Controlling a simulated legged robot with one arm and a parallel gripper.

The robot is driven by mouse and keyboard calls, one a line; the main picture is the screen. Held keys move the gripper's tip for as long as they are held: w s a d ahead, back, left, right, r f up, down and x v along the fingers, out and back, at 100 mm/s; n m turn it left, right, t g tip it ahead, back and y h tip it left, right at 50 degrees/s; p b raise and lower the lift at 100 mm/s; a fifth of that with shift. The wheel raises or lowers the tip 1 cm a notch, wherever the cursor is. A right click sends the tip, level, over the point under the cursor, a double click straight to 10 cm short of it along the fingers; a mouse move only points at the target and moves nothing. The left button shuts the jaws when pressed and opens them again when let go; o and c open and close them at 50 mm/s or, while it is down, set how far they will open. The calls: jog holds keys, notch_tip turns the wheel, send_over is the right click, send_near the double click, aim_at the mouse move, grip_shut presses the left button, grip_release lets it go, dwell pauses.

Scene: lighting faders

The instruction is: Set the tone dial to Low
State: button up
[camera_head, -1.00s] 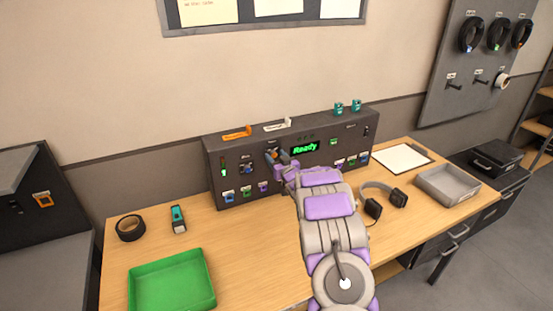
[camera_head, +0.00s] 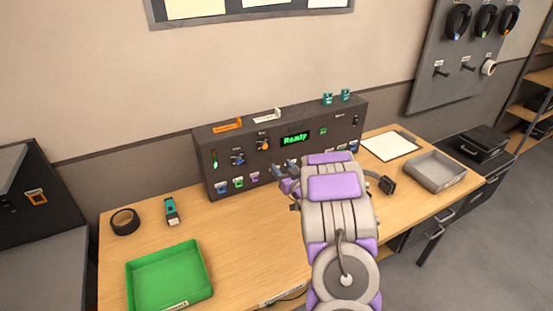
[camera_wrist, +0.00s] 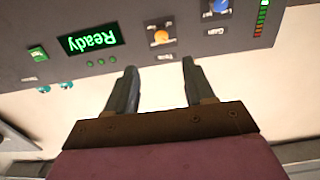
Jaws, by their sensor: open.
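The dark console (camera_head: 285,150) stands at the back of the wooden desk. An orange dial (camera_head: 264,144) sits left of the green "Ready" display (camera_head: 295,139); it also shows in the wrist view (camera_wrist: 160,36). A blue dial (camera_head: 237,158) is further left; it also shows in the wrist view (camera_wrist: 218,8). My gripper (camera_head: 283,170) is in front of the console, below and right of the orange dial. In the wrist view its two fingers (camera_wrist: 160,68) are apart and empty.
A green tray (camera_head: 168,277), black tape roll (camera_head: 124,222) and teal-and-black tool (camera_head: 171,211) lie on the left of the desk. A clipboard (camera_head: 391,146) and grey tray (camera_head: 435,171) are on the right. Headphones (camera_head: 384,184) are partly hidden by my arm.

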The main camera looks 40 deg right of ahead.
jog(key=shift+v, duration=1.95)
